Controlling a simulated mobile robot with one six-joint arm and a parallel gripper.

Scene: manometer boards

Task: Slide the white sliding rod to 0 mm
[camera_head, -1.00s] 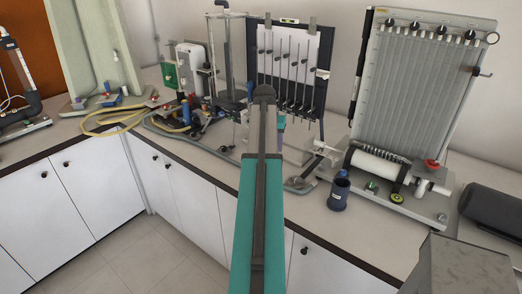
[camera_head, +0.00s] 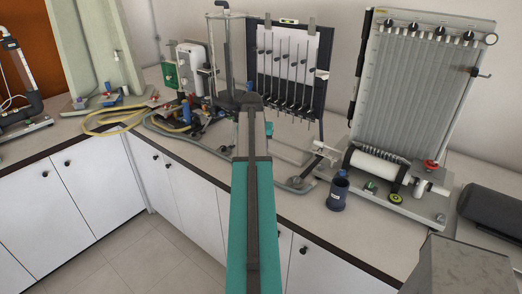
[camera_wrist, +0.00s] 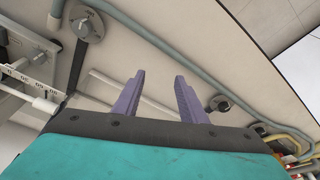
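A white rod (camera_wrist: 32,100) with a knob-like end shows at the left edge of the wrist view. It runs beside a white scale strip (camera_wrist: 28,79) with dark numbers; I cannot read its setting. My gripper (camera_wrist: 158,97) has two purple fingers spread well apart, with nothing between them. It is to the right of the rod and apart from it. In the head view my arm hides most of the gripper. The fluted manometer board (camera_head: 420,90) stands at the right, with a white cylinder (camera_head: 380,164) at its base; the rod's setting is too small to tell there.
A second board with several thin tubes (camera_head: 290,65) stands behind my arm. A grey hose (camera_wrist: 165,45) crosses the bench in the wrist view. Yellow hoses (camera_head: 108,122) lie at the left.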

